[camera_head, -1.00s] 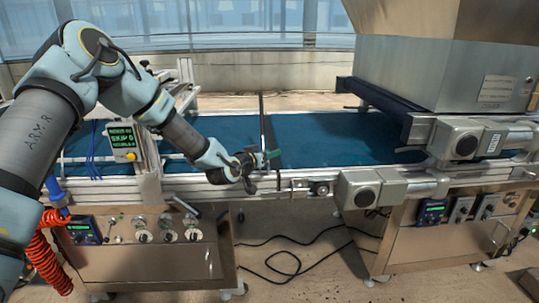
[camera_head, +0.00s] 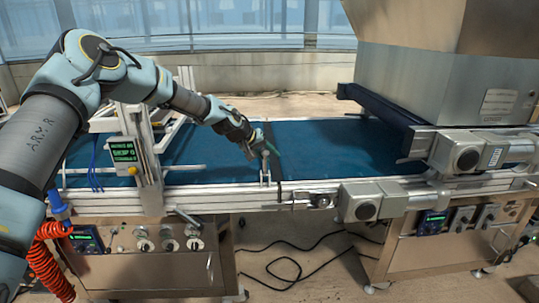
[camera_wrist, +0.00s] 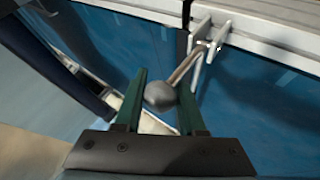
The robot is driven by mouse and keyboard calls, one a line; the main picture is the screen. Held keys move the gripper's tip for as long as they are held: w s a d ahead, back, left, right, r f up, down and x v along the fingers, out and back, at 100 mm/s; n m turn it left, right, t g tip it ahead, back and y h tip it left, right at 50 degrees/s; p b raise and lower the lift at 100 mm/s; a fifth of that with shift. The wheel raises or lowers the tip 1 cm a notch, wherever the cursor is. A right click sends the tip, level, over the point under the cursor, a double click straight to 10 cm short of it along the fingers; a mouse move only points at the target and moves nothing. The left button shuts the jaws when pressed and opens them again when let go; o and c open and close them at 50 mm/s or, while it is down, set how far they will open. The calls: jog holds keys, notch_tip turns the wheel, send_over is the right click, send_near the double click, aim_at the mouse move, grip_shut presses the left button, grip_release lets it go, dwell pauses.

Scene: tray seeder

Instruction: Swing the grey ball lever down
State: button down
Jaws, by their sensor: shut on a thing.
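The grey ball lever shows in the wrist view as a round grey ball (camera_wrist: 160,96) on a thin rod. The rod runs up to a pale metal bracket (camera_wrist: 202,45) on the conveyor's rail. The ball sits between the two green fingers of my gripper (camera_wrist: 161,103), which is shut on it. In the head view my gripper (camera_head: 270,149) is above the near side of the blue belt, just over the bracket (camera_head: 265,172) on the front rail. The ball and rod are too small or hidden to make out there.
The blue conveyor belt (camera_head: 330,138) runs behind the front rail (camera_head: 230,200). A control box with a green display (camera_head: 123,152) stands at left. A large metal hopper (camera_head: 430,75) and grey motor units (camera_head: 360,203) are at right. Black cables lie on the floor.

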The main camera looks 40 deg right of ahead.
jog(key=shift+d+f+y, duration=0.1)
jog(key=shift+f+y, duration=0.2)
jog(key=c, duration=0.8)
grip_release()
jog(key=o, duration=0.3)
jog(key=shift+w+r, duration=0.1)
jog(key=b+v, duration=0.3)
jog(key=v, duration=0.7)
jog(key=shift+w+a+r, duration=0.25)
